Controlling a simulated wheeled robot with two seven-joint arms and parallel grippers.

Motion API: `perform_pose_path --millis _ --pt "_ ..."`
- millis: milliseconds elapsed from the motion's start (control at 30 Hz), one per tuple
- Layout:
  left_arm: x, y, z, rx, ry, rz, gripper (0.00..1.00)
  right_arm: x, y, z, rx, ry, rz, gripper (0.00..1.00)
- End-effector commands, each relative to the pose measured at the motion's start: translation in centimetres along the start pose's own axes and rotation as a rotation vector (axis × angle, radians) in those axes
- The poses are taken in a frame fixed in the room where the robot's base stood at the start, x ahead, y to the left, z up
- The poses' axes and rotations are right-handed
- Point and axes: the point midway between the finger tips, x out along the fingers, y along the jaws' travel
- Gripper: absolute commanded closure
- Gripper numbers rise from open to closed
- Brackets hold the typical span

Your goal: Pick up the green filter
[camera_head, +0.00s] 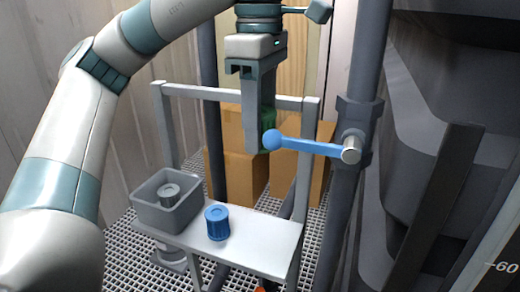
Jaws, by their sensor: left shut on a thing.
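The green filter (269,125) shows only in part, as a dark green patch behind the finger of my left gripper (260,138). The left gripper points down and is shut on the green filter. It holds it above the level of the white shelf (265,250), in front of the frame's top rail. Most of the filter is hidden by the finger. My right gripper is not in view.
A blue valve handle (305,146) on a grey pipe (368,70) has its ball end right beside the gripper in the picture. A blue filter (217,222) and a grey bin (152,213) holding a grey cylinder (169,193) stand on the shelf. Cardboard boxes (240,175) are behind.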

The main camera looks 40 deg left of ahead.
Motion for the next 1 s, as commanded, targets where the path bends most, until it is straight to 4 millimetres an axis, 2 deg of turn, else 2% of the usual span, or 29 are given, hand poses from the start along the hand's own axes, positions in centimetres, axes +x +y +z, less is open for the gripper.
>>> perform_pose_path --millis 100,333,1000 --pt "-1.7 0.0 0.0 0.000 0.000 0.002 0.82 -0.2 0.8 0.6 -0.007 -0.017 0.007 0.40" --pt "-3.2 0.0 0.0 0.000 0.000 0.001 0.82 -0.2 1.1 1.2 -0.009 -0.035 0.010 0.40" --pt "-3.5 0.0 0.0 0.001 0.000 0.000 0.82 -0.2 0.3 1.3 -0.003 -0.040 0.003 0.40"
